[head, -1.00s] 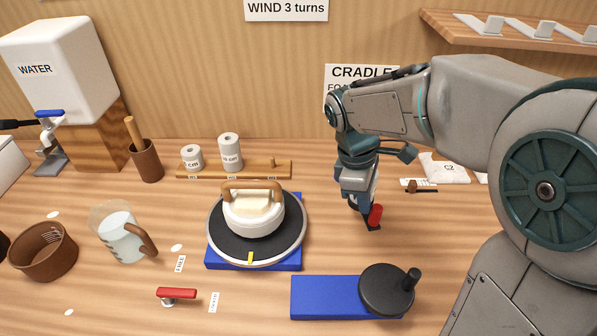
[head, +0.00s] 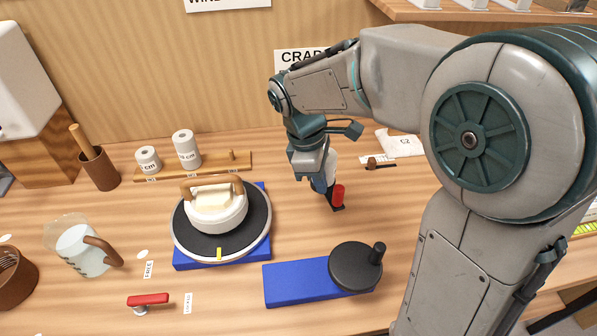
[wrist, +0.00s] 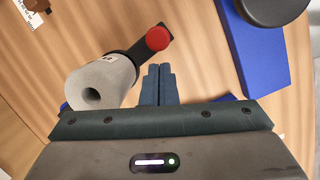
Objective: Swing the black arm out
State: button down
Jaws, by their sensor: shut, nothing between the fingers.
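The black arm (wrist: 138,52) shows in the wrist view, reaching out from beside a pale grey cylinder (wrist: 102,82) with a hole in its end. A red knob (wrist: 157,38) sits at its outer end. In the head view the red knob (head: 338,194) and the arm's dark tip (head: 339,208) show just right of my gripper (head: 325,190), which hides most of the cylinder. In the wrist view my gripper (wrist: 158,70) is shut and empty, its fingertips close beside the black arm. I cannot tell whether they touch it.
A turntable (head: 183,237) with a white pot stands to the left. A blue block (head: 295,285) with a black crank wheel (head: 352,265) lies in front. A red-handled lever (head: 148,299) and a jug (head: 82,250) are farther left. A small tag and pouch (head: 400,143) lie behind right.

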jog(key=a+r, duration=0.5)
jog(key=r, duration=0.4)
jog(key=shift+w+r, duration=0.2)
jog(key=shift+r, duration=0.2)
jog(key=shift+a, duration=0.1)
jog(key=s+d+f+m+t+y, duration=0.1)
jog(key=s+d+f+m, duration=0.2)
jog(key=s+d+m, duration=0.3)
jog(key=s+d+f+m+t+y, duration=0.1)
jog(key=s+d+f+m, duration=0.3)
jog(key=d+m, duration=0.5)
jog(key=shift+s+d+f+m+t+y, duration=0.15)
jog(key=shift+s+d+m+t+y, duration=0.2)
jog(key=shift+s+d+t, duration=0.55)
jog(key=shift+s+a, duration=0.2)
jog(key=shift+a, duration=0.15)
